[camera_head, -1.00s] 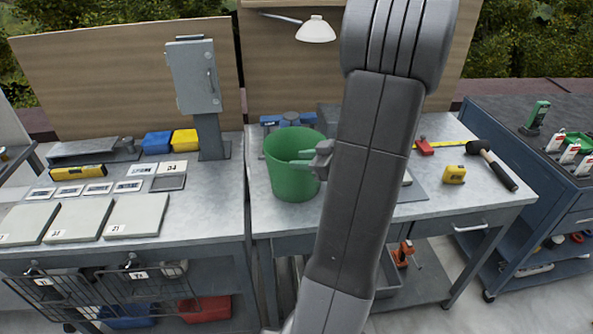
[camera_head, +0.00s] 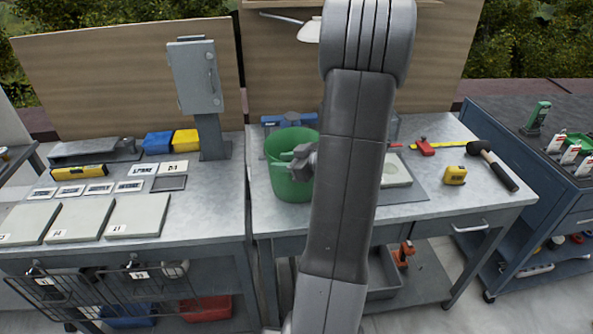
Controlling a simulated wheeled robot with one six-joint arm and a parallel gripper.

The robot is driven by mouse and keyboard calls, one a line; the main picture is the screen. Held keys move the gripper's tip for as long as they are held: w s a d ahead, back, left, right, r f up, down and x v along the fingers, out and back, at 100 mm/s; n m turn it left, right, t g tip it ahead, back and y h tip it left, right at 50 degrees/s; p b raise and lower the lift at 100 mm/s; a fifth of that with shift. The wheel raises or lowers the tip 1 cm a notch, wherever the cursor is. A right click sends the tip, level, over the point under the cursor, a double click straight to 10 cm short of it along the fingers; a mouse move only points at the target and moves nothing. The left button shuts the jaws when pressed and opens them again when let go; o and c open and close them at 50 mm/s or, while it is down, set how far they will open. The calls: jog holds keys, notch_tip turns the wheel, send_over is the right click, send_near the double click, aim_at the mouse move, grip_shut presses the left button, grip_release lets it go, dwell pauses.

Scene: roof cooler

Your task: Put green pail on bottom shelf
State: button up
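The green pail (camera_head: 283,183) stands upright on the metal top of the middle workbench, left of my arm. My arm reaches across the bench and hides the pail's right edge. My gripper (camera_head: 297,163) is at the pail's right side, in front of its upper wall. It is small and seen from behind, so I cannot tell whether its fingers are open or grip the pail. The bench's bottom shelf (camera_head: 428,284) shows below on the right, partly hidden by my arm.
A grey tray (camera_head: 384,292) and an orange tool (camera_head: 403,254) are on the bottom shelf. A yellow tape measure (camera_head: 455,175), a hammer (camera_head: 492,165) and a red clamp (camera_head: 424,147) lie on the bench right of my arm. A grey box on a post (camera_head: 209,130) stands left of the pail.

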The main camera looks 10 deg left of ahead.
grip_shut()
dwell(1.3)
